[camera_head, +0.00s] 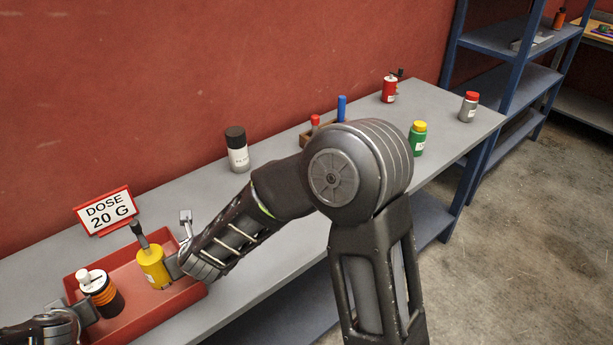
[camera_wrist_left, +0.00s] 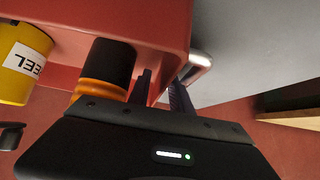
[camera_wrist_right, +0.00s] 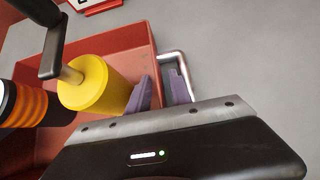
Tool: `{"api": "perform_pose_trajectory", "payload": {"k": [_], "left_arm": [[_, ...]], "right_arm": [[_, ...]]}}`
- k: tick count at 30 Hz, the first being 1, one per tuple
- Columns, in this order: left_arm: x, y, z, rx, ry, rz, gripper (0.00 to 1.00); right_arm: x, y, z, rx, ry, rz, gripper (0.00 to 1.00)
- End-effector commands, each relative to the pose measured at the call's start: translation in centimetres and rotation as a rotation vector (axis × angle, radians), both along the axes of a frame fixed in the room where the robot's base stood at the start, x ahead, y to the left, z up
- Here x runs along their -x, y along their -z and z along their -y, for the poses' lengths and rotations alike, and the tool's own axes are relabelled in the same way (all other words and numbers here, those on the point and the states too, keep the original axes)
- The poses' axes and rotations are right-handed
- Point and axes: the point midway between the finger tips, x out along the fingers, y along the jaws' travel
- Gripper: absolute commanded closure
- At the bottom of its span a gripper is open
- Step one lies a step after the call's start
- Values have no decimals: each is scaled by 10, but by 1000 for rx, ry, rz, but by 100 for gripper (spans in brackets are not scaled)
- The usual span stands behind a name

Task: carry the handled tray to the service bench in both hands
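The red tray (camera_head: 158,304) rests on the grey bench at the lower left, holding a yellow bottle (camera_head: 153,262) and a black-and-orange jar with a white top (camera_head: 103,294). A silver handle (camera_head: 186,217) shows at its right end, also in the right wrist view (camera_wrist_right: 174,54); a second handle shows in the left wrist view (camera_wrist_left: 201,59). My right gripper (camera_wrist_right: 160,90) has its fingers slightly apart at the tray's right-end wall and handle. My left gripper (camera_wrist_left: 160,90) has its fingers slightly apart at the opposite wall and handle. Whether either grips is unclear.
Behind the tray stands a "DOSE 20 G" sign (camera_head: 105,211). A dark-capped jar (camera_head: 237,150), green bottle (camera_head: 417,139), red bottle (camera_head: 389,88) and grey bottle (camera_head: 468,107) stand farther along. Blue shelving (camera_head: 508,75) is beyond; open floor (camera_head: 530,240) lies right.

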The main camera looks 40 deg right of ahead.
Motion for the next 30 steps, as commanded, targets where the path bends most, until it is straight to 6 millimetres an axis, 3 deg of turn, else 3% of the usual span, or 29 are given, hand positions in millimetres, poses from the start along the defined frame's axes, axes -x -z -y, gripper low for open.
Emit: {"api": "perform_pose_trajectory", "payload": {"k": [5,19,30], "left_arm": [[10,-13,0,0,0,4,74],[72,-74,2,2,1,5,74],[84,-84,2,-1,1,0,74]], "right_arm": [[0,0,0,0,0,0,74],[0,0,0,0,0,0,74],[0,0,0,0,0,0,74]]}}
